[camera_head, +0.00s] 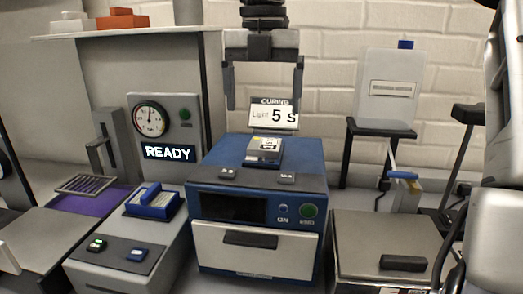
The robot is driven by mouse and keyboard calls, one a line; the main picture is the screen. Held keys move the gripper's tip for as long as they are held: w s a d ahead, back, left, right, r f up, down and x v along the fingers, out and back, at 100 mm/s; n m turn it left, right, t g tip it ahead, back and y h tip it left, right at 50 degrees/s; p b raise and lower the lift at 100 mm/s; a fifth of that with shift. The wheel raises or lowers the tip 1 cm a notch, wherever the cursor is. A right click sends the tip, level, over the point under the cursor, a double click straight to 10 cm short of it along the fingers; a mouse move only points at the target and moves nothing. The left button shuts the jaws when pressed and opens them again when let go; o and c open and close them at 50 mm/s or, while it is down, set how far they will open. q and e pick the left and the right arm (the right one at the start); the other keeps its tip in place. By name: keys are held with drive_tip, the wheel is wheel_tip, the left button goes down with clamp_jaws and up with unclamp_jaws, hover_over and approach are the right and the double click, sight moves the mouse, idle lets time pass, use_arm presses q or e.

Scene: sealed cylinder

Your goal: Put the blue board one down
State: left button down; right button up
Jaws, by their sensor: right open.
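My right gripper (264,106) hangs at the top centre with its two fingers wide apart, open and empty. It is above and behind a small grey block with a pale label (265,150), which sits on the blue machine (224,149). I see no gap closed between the fingers and the block. A blue piece with a raised handle (153,203) sits on the grey unit at the left. I cannot tell which blue thing is the board. My left gripper is out of view.
A sign reading "CURING Light 5 s" (273,115) stands behind the block. A gauge box reading "READY" (166,125) stands at the left. A grey box with a dark handle (390,235) stands at the right, near a blue-handled tool (402,175). A white panel (388,86) rests on a dark stand.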

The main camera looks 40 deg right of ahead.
sight(261, 159)
drive_tip(key=f, duration=0.3)
drive_tip(key=f+p, duration=0.1)
drive_tip(key=f, duration=0.6)
drive_tip(key=shift+w+d+f, duration=0.15)
drive_tip(key=shift+w+f, duration=0.05)
drive_tip(key=shift+w, duration=0.15)
drive_tip(key=c, duration=1.1)
drive_tip(key=shift+c, duration=0.5)
drive_tip(key=shift+r, duration=0.2)
